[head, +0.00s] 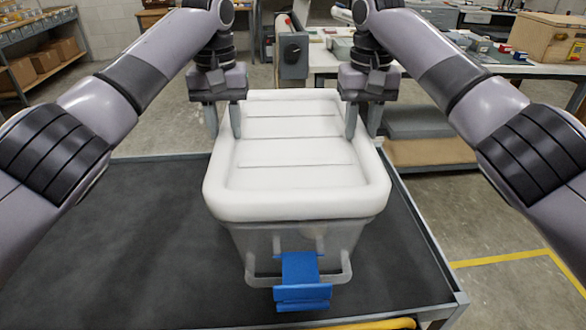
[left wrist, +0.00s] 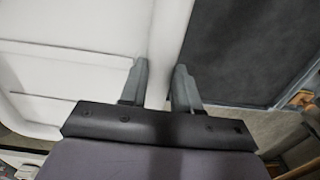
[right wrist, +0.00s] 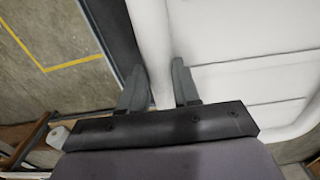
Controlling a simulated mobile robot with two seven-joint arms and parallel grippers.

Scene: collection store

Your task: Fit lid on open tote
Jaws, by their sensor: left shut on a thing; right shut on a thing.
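The white lid (head: 297,179) lies over the top of the clear tote (head: 300,245), which stands on a dark-topped cart. From the head view the lid covers the tote's opening; I cannot tell whether its rim is fully seated. A blue latch (head: 301,280) shows on the tote's near end. My left gripper (head: 224,130) is shut on the lid's left rim, with a finger on each side, as the left wrist view (left wrist: 160,80) shows. My right gripper (head: 362,130) is shut on the lid's right rim, also seen in the right wrist view (right wrist: 158,82).
The cart's dark top (head: 150,270) is bare to the left of the tote, with a raised metal edge (head: 430,240) on the right. Behind stand a worktable (head: 480,65) with small items and a wooden box (head: 548,38). Shelves with cartons (head: 40,58) are at far left.

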